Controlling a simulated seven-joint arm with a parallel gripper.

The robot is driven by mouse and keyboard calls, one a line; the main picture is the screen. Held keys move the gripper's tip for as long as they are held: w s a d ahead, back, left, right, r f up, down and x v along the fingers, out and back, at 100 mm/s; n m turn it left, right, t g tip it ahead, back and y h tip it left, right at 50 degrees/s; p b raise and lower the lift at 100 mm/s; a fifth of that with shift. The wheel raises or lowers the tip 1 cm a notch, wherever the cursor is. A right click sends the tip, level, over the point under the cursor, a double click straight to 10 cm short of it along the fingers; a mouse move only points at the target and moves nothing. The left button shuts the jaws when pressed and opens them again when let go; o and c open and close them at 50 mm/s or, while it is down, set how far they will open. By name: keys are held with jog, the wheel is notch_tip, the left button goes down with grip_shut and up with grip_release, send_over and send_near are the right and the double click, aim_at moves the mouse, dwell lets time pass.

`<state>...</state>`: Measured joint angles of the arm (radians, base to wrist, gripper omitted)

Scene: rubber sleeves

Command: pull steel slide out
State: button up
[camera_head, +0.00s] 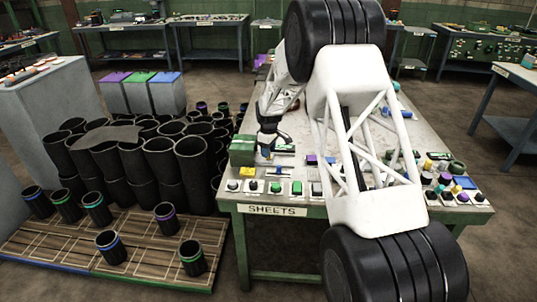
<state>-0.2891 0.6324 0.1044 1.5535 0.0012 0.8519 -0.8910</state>
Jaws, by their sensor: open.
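My gripper (267,150) points down over the left part of the table labelled SHEETS (225,192), just right of a green block (242,151). Its jaws are open, but the fingertips are small and dark here. A small green and light-coloured piece (285,148) lies close to the right of the gripper. I cannot clearly pick out the steel slide; it may be small or hidden by the gripper or my arm. My white lattice arm covers much of the middle of the table.
More small parts, including a purple one (426,178), crowd the right side. Black sleeves (160,160) stand stacked on the left, beside a wooden pallet (60,245).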

jog(key=shift+f, duration=1.05)
grip_shut()
